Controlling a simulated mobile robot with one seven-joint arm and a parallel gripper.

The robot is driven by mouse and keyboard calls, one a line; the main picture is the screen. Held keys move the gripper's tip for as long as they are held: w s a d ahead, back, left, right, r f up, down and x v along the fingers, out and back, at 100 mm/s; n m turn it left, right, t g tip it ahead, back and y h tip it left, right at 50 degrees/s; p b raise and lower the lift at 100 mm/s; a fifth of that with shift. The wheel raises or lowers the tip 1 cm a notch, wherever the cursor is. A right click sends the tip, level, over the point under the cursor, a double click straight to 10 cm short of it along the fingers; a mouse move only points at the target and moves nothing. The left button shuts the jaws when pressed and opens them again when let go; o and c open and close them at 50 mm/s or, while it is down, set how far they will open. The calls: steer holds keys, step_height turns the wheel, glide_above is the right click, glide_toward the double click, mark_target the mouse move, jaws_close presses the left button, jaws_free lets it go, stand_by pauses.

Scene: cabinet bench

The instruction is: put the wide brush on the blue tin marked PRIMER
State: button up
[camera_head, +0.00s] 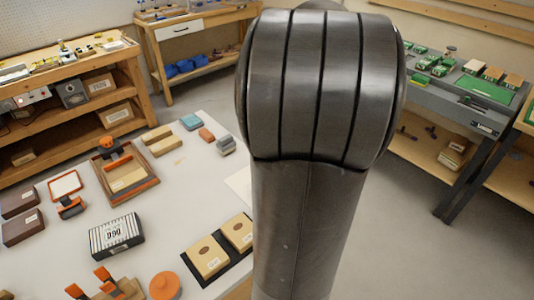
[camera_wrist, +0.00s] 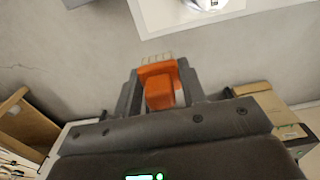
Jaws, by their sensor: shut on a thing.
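My gripper (camera_wrist: 160,86) shows in the wrist view, its two dark fingers closed on an orange piece with a pale, bristle-like edge. This looks like the wide brush (camera_wrist: 160,92), held with the pale edge pointing away from the palm. Grey floor shows behind it, so it is in the air. In the head view my arm covers the middle, and neither the gripper nor the brush shows there. I cannot make out a blue tin marked PRIMER in either view.
A pale worktop (camera_head: 150,215) at left holds a striped box (camera_head: 116,236), a wooden tray (camera_head: 127,178), a black tray with two tan boxes (camera_head: 220,281) and an orange round thing (camera_head: 165,286). Wooden benches stand behind. A grey bench (camera_head: 462,95) with green items is at right, with open floor before it.

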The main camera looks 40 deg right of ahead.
steer(key=w+a+f, duration=0.1)
steer(key=w+f, duration=0.1)
steer(key=w, duration=0.1)
steer(key=w+a+f, duration=0.2)
steer(key=w, duration=0.1)
steer(key=w+a+f, duration=0.1)
steer(key=w+f, duration=0.1)
steer(key=w, duration=0.2)
steer(key=shift+w+a+f, duration=0.1)
steer(key=shift+a+f, duration=0.25)
steer(key=shift+f, duration=2)
steer(key=shift+f, duration=0.15)
steer(key=o, duration=1)
